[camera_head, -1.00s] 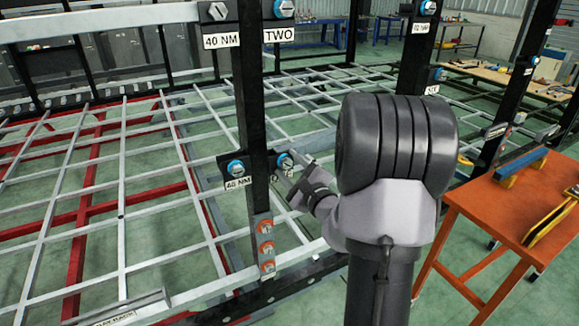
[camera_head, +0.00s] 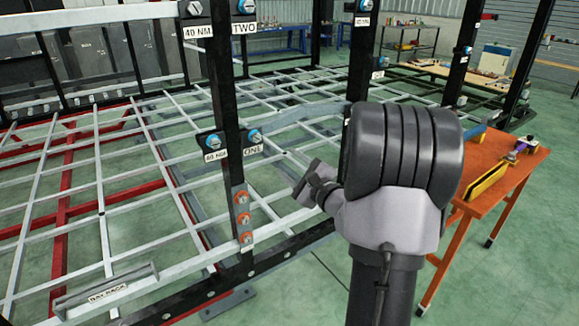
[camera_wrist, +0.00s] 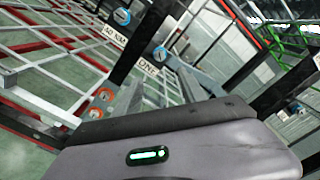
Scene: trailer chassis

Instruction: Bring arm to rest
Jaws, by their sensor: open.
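My arm (camera_head: 395,215) reaches up in the right half of the head view, bent at a thick dark joint. My gripper (camera_head: 303,181) points left toward the black post (camera_head: 228,110), and its fingers are apart and empty. It is to the right of the bolt by the ONE label (camera_head: 253,150), with a visible gap between them in the picture. In the wrist view, the grey gripper body (camera_wrist: 190,150) with a green light fills the bottom, and the post with its blue-headed bolts is beyond it.
A grey and red chassis grid (camera_head: 85,190) spreads behind the post. Orange bolts (camera_head: 243,218) sit low on the post. An orange table (camera_head: 500,175) with tools stands right of my arm. Another black post (camera_head: 362,60) is farther back. Green floor is clear at the lower right.

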